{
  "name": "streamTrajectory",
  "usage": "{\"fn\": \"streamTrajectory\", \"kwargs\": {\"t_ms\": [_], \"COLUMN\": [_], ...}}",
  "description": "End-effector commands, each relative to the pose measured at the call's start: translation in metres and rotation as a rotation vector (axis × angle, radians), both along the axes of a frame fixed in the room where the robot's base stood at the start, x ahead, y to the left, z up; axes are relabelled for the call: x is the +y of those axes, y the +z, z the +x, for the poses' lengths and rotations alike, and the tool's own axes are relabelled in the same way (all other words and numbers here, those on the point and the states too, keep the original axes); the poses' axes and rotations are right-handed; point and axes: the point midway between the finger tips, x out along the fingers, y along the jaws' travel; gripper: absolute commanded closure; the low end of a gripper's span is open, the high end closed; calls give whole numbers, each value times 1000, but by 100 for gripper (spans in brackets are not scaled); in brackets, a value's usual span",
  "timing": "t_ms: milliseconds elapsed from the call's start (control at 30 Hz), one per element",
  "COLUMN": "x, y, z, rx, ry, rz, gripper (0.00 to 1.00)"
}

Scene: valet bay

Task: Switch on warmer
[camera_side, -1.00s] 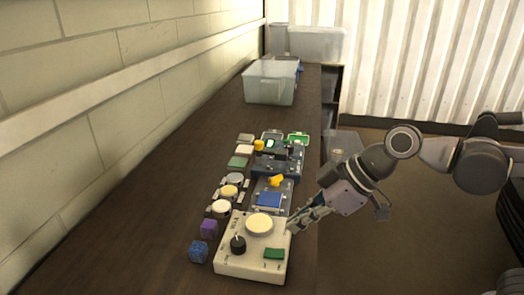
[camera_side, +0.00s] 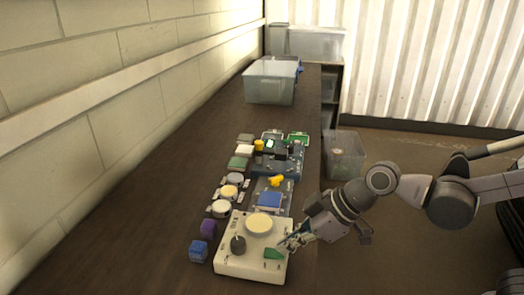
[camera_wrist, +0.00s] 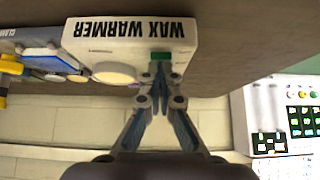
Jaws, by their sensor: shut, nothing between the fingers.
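The wax warmer (camera_side: 232,266) is a white box at the near end of the bench, with a round cream pot (camera_side: 259,224), a dark knob (camera_side: 238,245) and a green switch (camera_side: 272,254) on top. Its "WAX WARMER" lettering shows in the wrist view (camera_wrist: 88,42). My gripper (camera_side: 284,246) is shut and empty, with its tips at the right side of the green switch. In the wrist view my fingertips (camera_wrist: 159,75) meet just below the green switch (camera_wrist: 160,56) and overlap its edge. I cannot tell whether they touch it.
A purple block (camera_side: 208,229) and a blue block (camera_side: 198,251) sit left of the warmer. Round pads, small blocks and dark stations with a blue pad (camera_side: 269,200) lie behind it. A clear bin (camera_side: 270,88) stands at the far end. The bench's left strip is clear.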

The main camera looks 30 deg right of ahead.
Motion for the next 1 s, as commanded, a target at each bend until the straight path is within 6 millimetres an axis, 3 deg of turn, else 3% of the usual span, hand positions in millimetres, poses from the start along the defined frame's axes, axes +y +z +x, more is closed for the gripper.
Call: {"fn": "streamTrajectory", "kwargs": {"t_ms": [300, 1000], "x": [-2, -2], "y": [-9, 8], "z": [-2, -2], "rx": [-2, -2], "ry": [-1, 0], "rz": [3, 2], "gripper": [100, 100]}}
